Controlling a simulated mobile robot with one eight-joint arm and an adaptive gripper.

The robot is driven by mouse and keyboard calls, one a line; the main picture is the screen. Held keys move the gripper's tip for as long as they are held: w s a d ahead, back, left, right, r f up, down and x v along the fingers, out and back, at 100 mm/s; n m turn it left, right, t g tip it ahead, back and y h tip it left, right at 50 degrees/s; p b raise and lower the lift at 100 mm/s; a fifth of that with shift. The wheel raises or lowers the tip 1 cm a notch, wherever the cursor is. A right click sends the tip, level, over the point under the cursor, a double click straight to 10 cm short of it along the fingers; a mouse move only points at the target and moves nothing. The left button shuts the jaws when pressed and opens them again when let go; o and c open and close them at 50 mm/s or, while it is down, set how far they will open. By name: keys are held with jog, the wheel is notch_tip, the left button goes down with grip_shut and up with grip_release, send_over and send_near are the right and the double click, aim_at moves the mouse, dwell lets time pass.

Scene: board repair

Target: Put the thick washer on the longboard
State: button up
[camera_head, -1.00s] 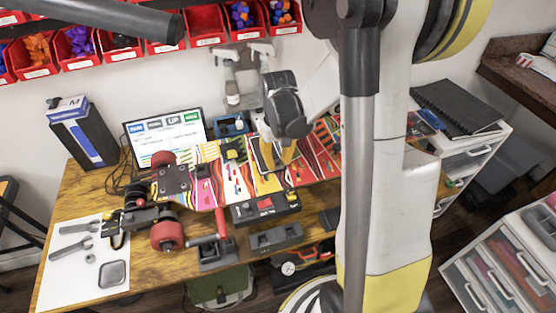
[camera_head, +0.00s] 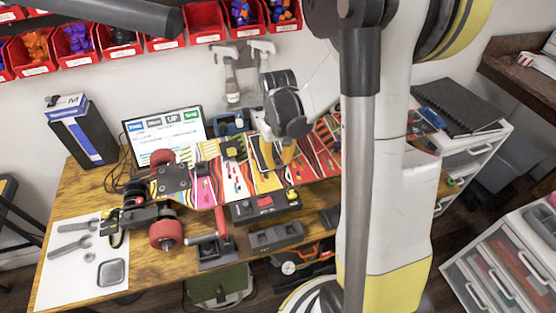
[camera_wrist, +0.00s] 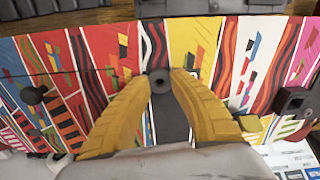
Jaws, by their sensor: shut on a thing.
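The longboard (camera_head: 318,168) lies across the workbench, its brightly patterned deck facing up; the deck also fills much of the wrist view (camera_wrist: 200,40). My gripper (camera_wrist: 160,80) has its yellow fingers over the middle of the deck. They are shut on a small dark ring with a hole, which looks like the thick washer (camera_wrist: 160,75). In the wrist view it overlaps a dark grey strip on the deck; I cannot tell whether it touches the deck. In the head view the washer is hidden by my gripper.
A red-wheeled truck (camera_head: 168,234) sits at the board's left end. A white mat (camera_head: 60,285) at front left holds wrenches, a small nut-like ring and a dark square dish. Dark tool blocks (camera_head: 276,238) line the front edge. A laptop (camera_head: 165,132) and spray bottles (camera_head: 231,85) stand behind.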

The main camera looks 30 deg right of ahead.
jog(key=shift+f, duration=0.3)
jog(key=o, duration=1)
jog(key=shift+r, duration=0.1)
jog(key=shift+c, duration=0.2)
jog(key=shift+r+p, duration=2.6)
jog(key=shift+r, duration=1.1)
